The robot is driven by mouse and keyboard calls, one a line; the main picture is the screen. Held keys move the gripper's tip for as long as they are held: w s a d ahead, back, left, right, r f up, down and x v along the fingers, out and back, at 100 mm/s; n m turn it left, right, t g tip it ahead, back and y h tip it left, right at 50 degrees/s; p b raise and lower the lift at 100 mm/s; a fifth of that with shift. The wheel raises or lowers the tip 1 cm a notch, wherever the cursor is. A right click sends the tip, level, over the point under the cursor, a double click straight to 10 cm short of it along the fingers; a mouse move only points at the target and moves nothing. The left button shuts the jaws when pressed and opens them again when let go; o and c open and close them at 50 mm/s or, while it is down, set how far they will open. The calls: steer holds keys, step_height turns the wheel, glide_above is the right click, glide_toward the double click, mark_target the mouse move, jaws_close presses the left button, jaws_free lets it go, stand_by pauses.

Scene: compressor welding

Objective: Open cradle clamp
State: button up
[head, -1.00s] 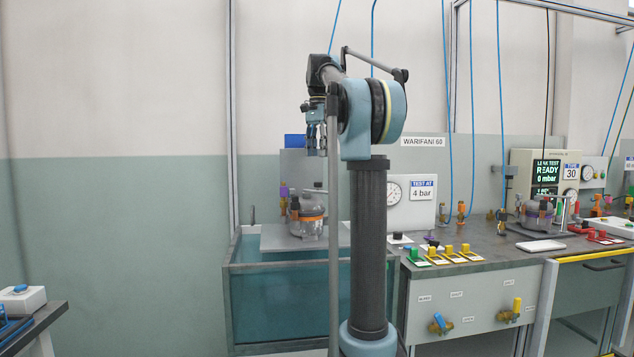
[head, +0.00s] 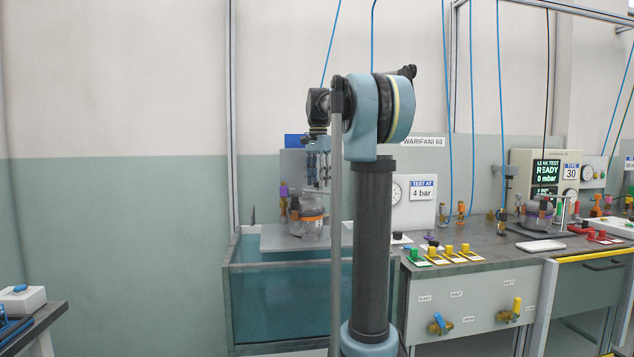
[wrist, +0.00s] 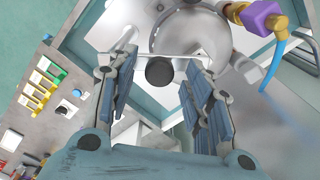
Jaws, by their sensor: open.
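A grey domed compressor (head: 312,222) with an orange band sits over the water tank; its round metal top also shows in the wrist view (wrist: 182,32). A black round knob (wrist: 159,71) on a thin pale bar, apparently the cradle clamp's handle, lies between my fingers in the wrist view. My gripper (head: 318,178) points down above the compressor. In the wrist view my gripper (wrist: 160,68) has its fingers spread on both sides of the knob, and I see no grip on it. The rest of the clamp is hard to make out.
A purple-and-brass fitting (wrist: 262,20) with a blue hose stands close to the right finger in the wrist view. The glass-walled tank (head: 280,300) is below. A pressure gauge (head: 393,192) and a bench with coloured valves (head: 446,250) stand to the right.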

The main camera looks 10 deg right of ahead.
steer(key=shift+c, duration=0.2)
jaws_close()
